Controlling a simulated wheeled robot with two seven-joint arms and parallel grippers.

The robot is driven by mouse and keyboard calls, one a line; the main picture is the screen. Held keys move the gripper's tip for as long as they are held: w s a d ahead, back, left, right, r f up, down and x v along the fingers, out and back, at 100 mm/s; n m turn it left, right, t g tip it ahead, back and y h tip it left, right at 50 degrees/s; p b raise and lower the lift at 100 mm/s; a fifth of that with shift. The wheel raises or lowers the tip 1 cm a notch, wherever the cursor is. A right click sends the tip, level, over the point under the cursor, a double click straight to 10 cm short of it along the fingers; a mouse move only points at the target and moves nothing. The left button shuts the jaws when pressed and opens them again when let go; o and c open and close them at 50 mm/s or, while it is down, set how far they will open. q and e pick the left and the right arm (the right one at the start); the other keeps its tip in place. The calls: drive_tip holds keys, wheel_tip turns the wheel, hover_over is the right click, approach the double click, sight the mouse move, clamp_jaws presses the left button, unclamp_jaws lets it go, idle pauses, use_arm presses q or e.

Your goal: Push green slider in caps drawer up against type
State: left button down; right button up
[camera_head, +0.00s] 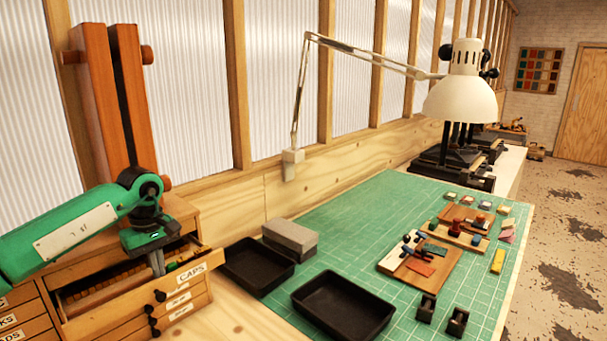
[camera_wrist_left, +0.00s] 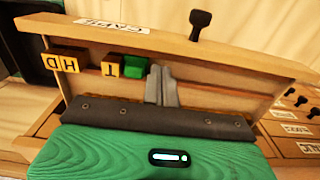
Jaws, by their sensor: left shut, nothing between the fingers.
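The caps drawer (camera_head: 207,266) is pulled open from the wooden cabinet and holds type. In the left wrist view its front wall (camera_wrist_left: 240,57) carries the CAPS label. The green slider (camera_wrist_left: 134,67) sits in the drawer right beside the yellow-faced T type block (camera_wrist_left: 110,69), with no clear gap visible. Further left are the H and D blocks (camera_wrist_left: 60,64). My left gripper (camera_wrist_left: 162,88) is shut and empty, its fingertips down in the drawer at the slider's right side, touching or nearly so. It also shows in the head view (camera_head: 157,264), pointing down. My right gripper is out of view.
Black trays (camera_head: 343,306) and a grey block (camera_head: 290,235) lie right of the drawer on the bench and green mat (camera_head: 350,215). A wooden upright (camera_head: 130,95) stands on the cabinet behind my left arm. A lamp (camera_head: 463,95) overhangs the mat's far end.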

sight(172, 264)
use_arm(q)
drive_tip(key=shift+f+b, duration=0.35)
drive_tip(key=shift+f, duration=0.3)
drive_tip(key=shift+r, duration=0.4)
idle(0.6)
drive_tip(key=shift+w+d+r, duration=0.1)
drive_tip(key=shift+w+d, duration=0.1)
drive_tip(key=shift+w+d+p, duration=0.2)
drive_tip(key=shift+w+p, duration=0.05)
drive_tip(key=shift+p, duration=0.05)
drive_tip(key=shift+w+d, duration=0.7)
drive_tip(key=shift+w, duration=0.1)
drive_tip(key=shift+s+a, duration=0.3)
drive_tip(key=shift+s, duration=0.05)
